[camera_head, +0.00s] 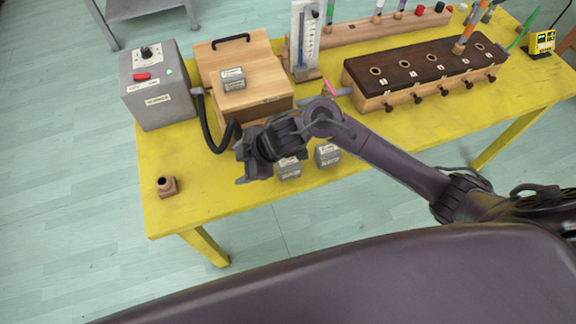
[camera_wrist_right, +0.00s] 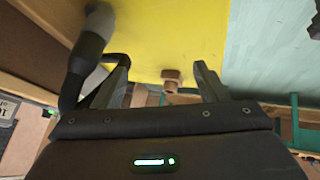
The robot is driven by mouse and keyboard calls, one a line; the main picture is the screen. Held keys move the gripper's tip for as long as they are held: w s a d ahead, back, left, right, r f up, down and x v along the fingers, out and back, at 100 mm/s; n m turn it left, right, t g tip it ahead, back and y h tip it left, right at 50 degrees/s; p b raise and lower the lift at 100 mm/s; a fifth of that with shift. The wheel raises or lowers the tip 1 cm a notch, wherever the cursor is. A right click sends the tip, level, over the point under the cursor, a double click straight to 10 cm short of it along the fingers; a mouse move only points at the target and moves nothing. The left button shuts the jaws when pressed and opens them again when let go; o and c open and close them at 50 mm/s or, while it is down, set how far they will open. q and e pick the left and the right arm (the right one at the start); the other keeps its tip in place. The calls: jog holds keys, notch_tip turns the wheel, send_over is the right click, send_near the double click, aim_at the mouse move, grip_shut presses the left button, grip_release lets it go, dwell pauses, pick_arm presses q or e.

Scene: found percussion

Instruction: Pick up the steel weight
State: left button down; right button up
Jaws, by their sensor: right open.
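Small grey labelled blocks look like weights; I cannot read which one is steel. One block (camera_head: 233,79) sits on the lid of the wooden box (camera_head: 272,104). Two more, a left one (camera_head: 289,169) and a right one (camera_head: 327,155), stand by the table's front edge, just below my right forearm. My right gripper (camera_head: 242,166) is open and empty, over the front part of the table, left of these two blocks. In the right wrist view its fingers (camera_wrist_right: 163,72) are spread with nothing held between them. My left gripper is not in view.
A yellow table (camera_head: 190,215) carries a grey control box (camera_head: 157,88) with a black hose (camera_head: 211,140) curving close to my gripper. A small brown fitting (camera_head: 166,187) stands at front left. A dark-topped wooden block (camera_head: 425,67) is at right. The front left tabletop is mostly clear.

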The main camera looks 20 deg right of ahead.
aim_at(289, 160)
jog(key=d+g+h, duration=0.1)
jog(key=d, duration=0.3)
jog(key=d+n+g+h, duration=0.1)
jog(key=d, duration=0.3)
jog(key=d+g+h, duration=0.1)
jog(key=d+g, duration=0.1)
jog(key=d, duration=0.2)
jog(key=shift+d+f+n, duration=0.25)
jog(key=shift+d+n, duration=0.15)
jog(key=shift+s+d+f, duration=0.1)
jog(key=shift+d+f, duration=0.05)
jog(key=shift+f, duration=0.15)
jog(key=shift+b+x, duration=0.35)
jog(key=shift+x, duration=3.2)
jog(key=shift+d, duration=0.1)
jog(key=shift+r, duration=0.1)
grip_shut()
